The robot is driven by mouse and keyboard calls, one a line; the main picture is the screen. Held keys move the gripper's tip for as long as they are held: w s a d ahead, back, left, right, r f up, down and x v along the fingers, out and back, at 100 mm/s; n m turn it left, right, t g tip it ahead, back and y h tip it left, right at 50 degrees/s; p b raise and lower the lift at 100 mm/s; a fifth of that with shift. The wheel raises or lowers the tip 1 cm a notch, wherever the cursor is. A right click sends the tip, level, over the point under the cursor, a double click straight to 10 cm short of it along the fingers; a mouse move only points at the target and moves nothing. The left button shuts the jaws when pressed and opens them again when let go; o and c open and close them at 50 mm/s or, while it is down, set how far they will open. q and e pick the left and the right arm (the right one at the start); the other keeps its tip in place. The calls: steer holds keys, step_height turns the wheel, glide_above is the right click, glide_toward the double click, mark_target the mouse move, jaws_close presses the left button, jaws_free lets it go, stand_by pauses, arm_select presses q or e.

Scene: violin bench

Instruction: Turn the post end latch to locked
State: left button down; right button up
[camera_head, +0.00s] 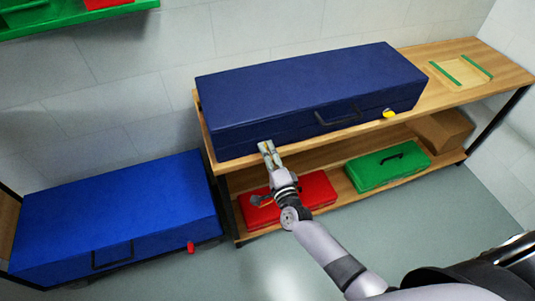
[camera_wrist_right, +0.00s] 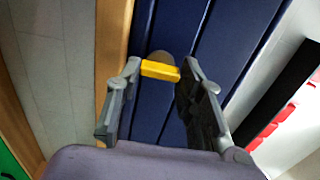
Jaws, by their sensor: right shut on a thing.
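A long dark blue violin case (camera_head: 300,85) lies shut on the wooden bench, with its handle on the front face. My right gripper (camera_head: 267,147) is at the left end of that front face. In the right wrist view, its fingertips (camera_wrist_right: 161,68) are shut on a yellow latch (camera_wrist_right: 160,70), one at each end of the bar. The bar lies across the picture, over a round grey base on the blue case (camera_wrist_right: 225,40). In the head view my gripper hides this latch. Another yellow latch (camera_head: 388,114) shows near the front's right end. My left gripper is not in view.
A red case (camera_head: 318,189) and a green case (camera_head: 385,168) lie on the lower shelf, with a cardboard box (camera_head: 441,130) to the right. A brighter blue case (camera_head: 115,215) with a red tag stands left of the bench (camera_head: 415,55). The bench top's right end holds two green strips.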

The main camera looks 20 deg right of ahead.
steer(key=o, duration=1.2)
steer(key=shift+c, duration=0.2)
